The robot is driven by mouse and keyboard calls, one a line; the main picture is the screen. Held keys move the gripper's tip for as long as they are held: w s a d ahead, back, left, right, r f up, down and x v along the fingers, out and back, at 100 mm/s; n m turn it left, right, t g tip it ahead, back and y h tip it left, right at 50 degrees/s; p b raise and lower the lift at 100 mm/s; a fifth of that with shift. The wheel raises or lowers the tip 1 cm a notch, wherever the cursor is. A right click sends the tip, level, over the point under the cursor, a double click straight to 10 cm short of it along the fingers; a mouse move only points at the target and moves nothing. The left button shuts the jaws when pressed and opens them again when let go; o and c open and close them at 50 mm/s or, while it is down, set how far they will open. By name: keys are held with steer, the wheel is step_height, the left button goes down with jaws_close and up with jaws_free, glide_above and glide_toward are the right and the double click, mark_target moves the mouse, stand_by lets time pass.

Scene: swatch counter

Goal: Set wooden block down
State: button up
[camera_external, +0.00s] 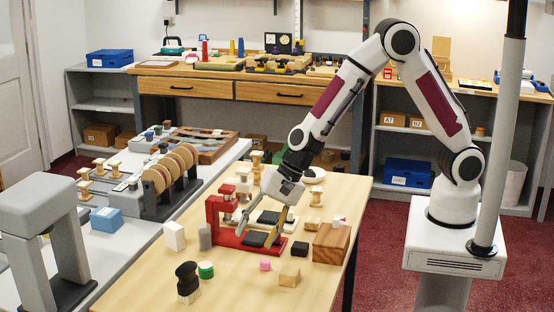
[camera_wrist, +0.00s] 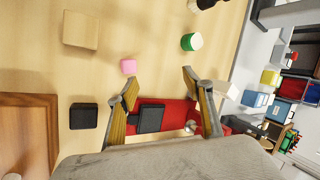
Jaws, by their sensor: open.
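A small pale wooden block (camera_external: 289,276) lies on the wooden table near its front edge; it also shows in the wrist view (camera_wrist: 81,31) at the upper left. A larger brown wooden block (camera_external: 331,243) sits at the table's right edge and shows at the left of the wrist view (camera_wrist: 28,128). I cannot tell which one the task means. My gripper (camera_external: 261,234) is open, with nothing between its fingers (camera_wrist: 160,78). It is low over the red press base (camera_external: 230,240) with its black pad (camera_wrist: 150,119), apart from both blocks.
A black block (camera_external: 300,249) and a pink cube (camera_external: 265,265) are close to my gripper. A green-topped cylinder (camera_external: 205,270), dark stacked pieces (camera_external: 187,280) and a white block (camera_external: 174,236) stand to the left. Bare tabletop lies at the front.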

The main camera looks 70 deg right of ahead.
mark_target(290, 270)
steer(key=s+g, duration=0.1)
steer(key=s+f+m+y, duration=0.1)
steer(key=s, duration=0.1)
steer(key=s+d+f+m+g, duration=0.1)
steer(key=shift+s+f+g, duration=0.2)
steer(key=shift+s+g, duration=0.1)
steer(key=shift+s, duration=0.1)
steer(key=s+m+y, duration=0.1)
steer(key=s+g+y, duration=0.1)
steer(key=s, duration=0.1)
steer(key=s+m+g+y, duration=0.1)
steer(key=shift+s+a+m, duration=0.25)
steer(key=shift+s+m, duration=0.05)
steer(key=shift+s+a+r+m+y, duration=0.2)
steer(key=shift+s+r+m+y, duration=0.2)
steer(key=shift+s+r+y, duration=0.1)
steer(key=shift+x, duration=1.4)
steer(key=shift+x, duration=2.5)
steer(key=shift+s+a+r, duration=0.1)
steer(key=shift+a, duration=0.05)
